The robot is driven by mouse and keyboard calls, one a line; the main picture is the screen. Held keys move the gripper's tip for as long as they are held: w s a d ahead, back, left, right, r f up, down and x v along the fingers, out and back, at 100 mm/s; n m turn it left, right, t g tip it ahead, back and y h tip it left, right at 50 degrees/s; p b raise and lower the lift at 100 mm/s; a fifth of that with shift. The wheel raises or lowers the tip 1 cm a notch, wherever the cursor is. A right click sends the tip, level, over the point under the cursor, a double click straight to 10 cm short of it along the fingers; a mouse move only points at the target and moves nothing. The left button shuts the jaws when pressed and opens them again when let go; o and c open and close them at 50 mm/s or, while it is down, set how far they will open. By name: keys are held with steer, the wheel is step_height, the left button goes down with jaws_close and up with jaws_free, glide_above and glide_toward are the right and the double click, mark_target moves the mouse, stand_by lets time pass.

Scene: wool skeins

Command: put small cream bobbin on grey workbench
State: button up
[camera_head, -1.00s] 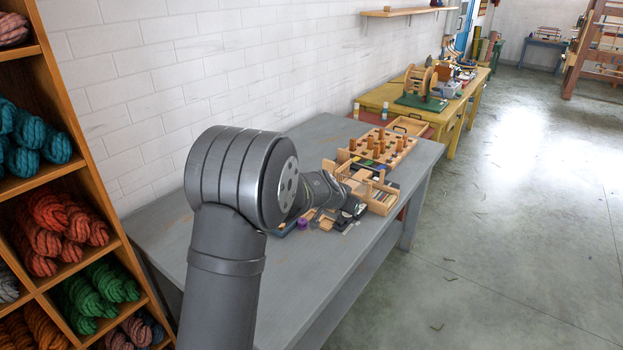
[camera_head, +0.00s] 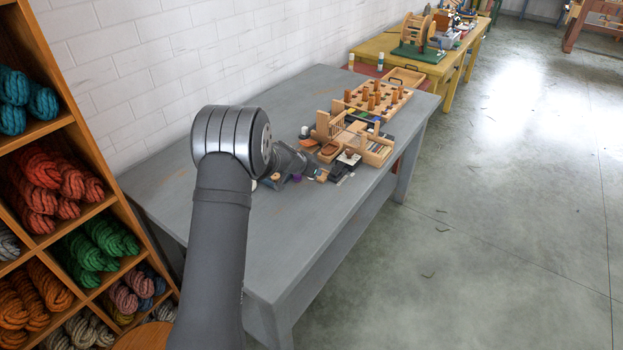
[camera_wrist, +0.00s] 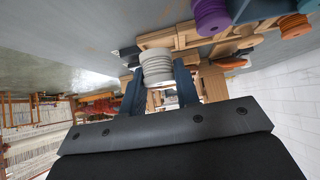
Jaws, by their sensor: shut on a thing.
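The small cream bobbin (camera_wrist: 157,66) is between the two dark fingers of my gripper (camera_wrist: 160,82) in the wrist view, and the gripper is shut on it. The grey workbench (camera_head: 270,245) fills the middle of the head view, and its grey surface also shows in the wrist view (camera_wrist: 95,25). My arm reaches over the bench, with its wrist close to the clutter at the right side. In the head view I cannot clearly make out the fingers or the held bobbin. I cannot tell how high the bobbin is above the bench.
The bench's near and left parts are bare. A skein shelf (camera_head: 82,150) stands at left.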

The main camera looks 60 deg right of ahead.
mark_target(312, 186)
steer(key=shift+f, duration=2.05)
steer(key=shift+f, duration=0.1)
steer(key=o, duration=1)
steer(key=shift+o, duration=0.2)
steer(key=shift+a+r, duration=0.15)
steer(key=shift+r, duration=0.15)
steer(key=v, duration=1.1)
steer(key=shift+a+r, duration=0.15)
steer(key=shift+a, duration=0.05)
steer(key=shift+d, duration=0.1)
steer(key=x, duration=1.2)
steer(key=shift+r, duration=0.85)
